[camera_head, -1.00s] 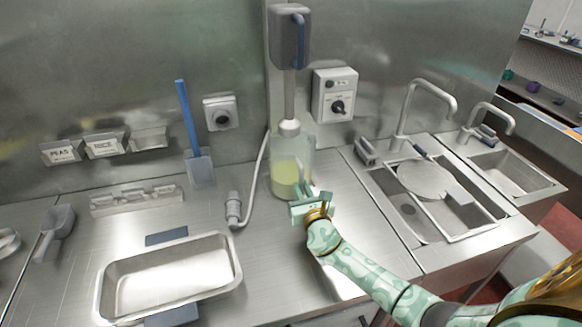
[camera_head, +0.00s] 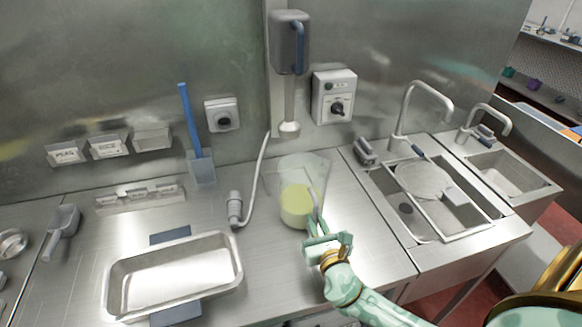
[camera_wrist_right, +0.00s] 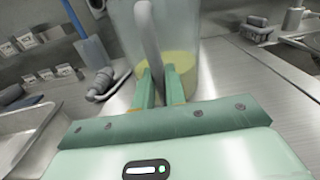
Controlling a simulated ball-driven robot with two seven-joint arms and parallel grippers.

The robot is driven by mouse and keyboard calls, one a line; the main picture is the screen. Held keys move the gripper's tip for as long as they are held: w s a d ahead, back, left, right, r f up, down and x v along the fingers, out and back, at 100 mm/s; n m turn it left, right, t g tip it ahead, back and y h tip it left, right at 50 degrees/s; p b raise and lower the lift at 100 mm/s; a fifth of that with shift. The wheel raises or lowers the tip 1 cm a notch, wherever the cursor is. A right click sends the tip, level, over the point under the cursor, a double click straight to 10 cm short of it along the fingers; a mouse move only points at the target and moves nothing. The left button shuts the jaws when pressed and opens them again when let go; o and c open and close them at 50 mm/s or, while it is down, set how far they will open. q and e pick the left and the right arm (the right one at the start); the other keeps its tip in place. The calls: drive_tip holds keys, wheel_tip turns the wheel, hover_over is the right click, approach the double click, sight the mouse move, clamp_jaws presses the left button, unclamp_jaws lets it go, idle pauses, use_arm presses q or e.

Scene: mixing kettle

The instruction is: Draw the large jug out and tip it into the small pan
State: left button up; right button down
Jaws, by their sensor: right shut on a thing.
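The large jug (camera_head: 298,194) is clear, with pale yellow-green liquid in its lower part. It stands roughly upright on or just above the steel counter, in front of the mixer shaft and clear of it. My right gripper (camera_head: 318,226) is shut on its handle, on the near side. In the right wrist view the two fingers (camera_wrist_right: 160,88) close around the handle (camera_wrist_right: 148,45), with the jug (camera_wrist_right: 190,40) behind. The small pan (camera_head: 172,276), a shallow rectangular steel tray, lies empty at the front left on a blue-grey pad. My left gripper is not in view.
The mixer (camera_head: 289,42) hangs on the wall, its head (camera_head: 289,128) behind the jug. A grey hose nozzle (camera_head: 235,208) lies on the counter between jug and pan. A blue-handled scraper (camera_head: 201,168) leans at the wall. Sinks (camera_head: 424,196) lie to the right.

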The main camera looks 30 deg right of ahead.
drive_tip(key=shift+f+b, duration=0.15)
drive_tip(key=shift+b, duration=0.15)
idle(0.5)
drive_tip(key=c, duration=1.4)
unclamp_jaws()
drive_tip(key=shift+o, duration=0.8)
drive_tip(key=shift+s+f, duration=0.1)
drive_tip(key=shift+f, duration=0.1)
drive_tip(key=o, duration=0.4)
drive_tip(key=shift+c, duration=0.2)
drive_tip(key=shift+r, duration=0.1)
drive_tip(key=shift+v, duration=3.45)
